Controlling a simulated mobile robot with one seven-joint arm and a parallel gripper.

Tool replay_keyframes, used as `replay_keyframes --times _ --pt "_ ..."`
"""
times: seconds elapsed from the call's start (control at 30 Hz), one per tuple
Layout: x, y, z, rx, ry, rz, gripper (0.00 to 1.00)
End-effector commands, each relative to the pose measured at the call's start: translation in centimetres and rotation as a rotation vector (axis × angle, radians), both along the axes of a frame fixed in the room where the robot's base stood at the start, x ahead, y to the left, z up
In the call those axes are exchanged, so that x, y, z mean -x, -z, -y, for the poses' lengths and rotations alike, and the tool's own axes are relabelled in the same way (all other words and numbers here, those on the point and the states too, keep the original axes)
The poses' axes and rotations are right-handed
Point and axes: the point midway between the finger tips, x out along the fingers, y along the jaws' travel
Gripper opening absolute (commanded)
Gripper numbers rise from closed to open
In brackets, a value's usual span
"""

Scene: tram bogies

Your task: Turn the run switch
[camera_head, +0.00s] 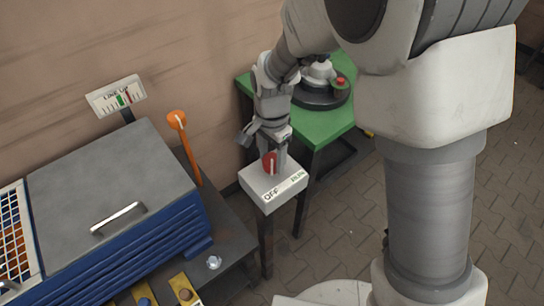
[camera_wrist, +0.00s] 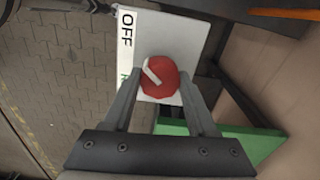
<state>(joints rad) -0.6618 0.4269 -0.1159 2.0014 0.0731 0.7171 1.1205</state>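The run switch is a red round knob (camera_head: 269,163) with a white pointer line, on top of a white box (camera_head: 256,183) marked OFF and RUN. In the wrist view the knob (camera_wrist: 161,78) shows its white line slanting up-left, toward the OFF side. The OFF label (camera_wrist: 126,28) is clear there; the RUN label is mostly hidden behind a finger. My gripper (camera_head: 275,155) points down at the box. In the wrist view its two fingers (camera_wrist: 158,82) stand apart, one on each side of the knob. Whether they touch it cannot be told.
A green table (camera_head: 312,128) with a dark round base and a red-buttoned device stands behind the box. A grey-lidded blue cabinet (camera_head: 110,190), an orange-handled lever (camera_head: 184,140) and a LINE UP gauge (camera_head: 116,97) are at left. Paved floor is clear at right.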

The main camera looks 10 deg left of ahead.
Motion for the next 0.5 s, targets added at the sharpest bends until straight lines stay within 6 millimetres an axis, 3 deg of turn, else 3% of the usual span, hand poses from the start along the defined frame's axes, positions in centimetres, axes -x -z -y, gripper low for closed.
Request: replay_keyframes --times 0.03,0.2,0.5 --pt "0.0 -0.02 0.0 0.0 0.0 0.0 0.34" --pt "0.0 -0.03 0.0 0.0 0.0 0.0 0.03" --pt "-0.02 -0.06 0.01 0.0 -0.036 0.0 0.02"
